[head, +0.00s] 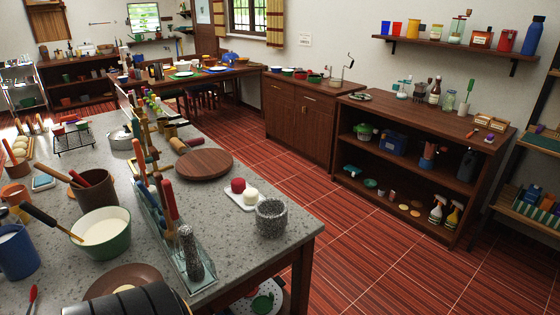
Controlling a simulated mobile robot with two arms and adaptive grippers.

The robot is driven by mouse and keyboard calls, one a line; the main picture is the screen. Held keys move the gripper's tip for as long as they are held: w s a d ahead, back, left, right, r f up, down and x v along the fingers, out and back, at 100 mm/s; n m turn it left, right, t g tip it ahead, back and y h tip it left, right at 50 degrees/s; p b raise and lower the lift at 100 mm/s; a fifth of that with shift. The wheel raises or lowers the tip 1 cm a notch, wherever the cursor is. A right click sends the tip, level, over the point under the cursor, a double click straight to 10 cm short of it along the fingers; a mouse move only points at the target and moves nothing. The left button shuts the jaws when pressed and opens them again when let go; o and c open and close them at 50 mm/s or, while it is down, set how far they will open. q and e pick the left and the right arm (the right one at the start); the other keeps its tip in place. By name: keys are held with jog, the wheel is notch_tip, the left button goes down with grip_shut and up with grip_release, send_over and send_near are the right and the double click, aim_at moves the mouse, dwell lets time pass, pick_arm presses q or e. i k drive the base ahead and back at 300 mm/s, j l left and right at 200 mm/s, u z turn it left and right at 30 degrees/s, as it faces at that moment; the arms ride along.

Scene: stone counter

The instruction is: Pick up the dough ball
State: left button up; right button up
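The picture's edge cuts the tray off. A cream-white round piece (250,196) and a red one (238,185) sit side by side on a small white tray (235,202) near the counter's right edge. I cannot tell for sure whether the cream-white piece is dough.
A speckled stone mortar (271,219) stands beside the white tray. A glass holder (199,275) of upright tools and a green bowl of white contents (105,235) stand nearer. A round brown board (204,164) lies behind. Bare counter (145,240) shows between bowl and holder.

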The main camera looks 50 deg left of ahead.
aim_at(250, 195)
jog(key=i+u, duration=0.25)
jog(key=i, duration=0.3)
jog(key=i+l+u, duration=0.25)
jog(key=i, duration=0.25)
jog(key=i+l+u, duration=0.25)
jog(key=i, duration=0.25)
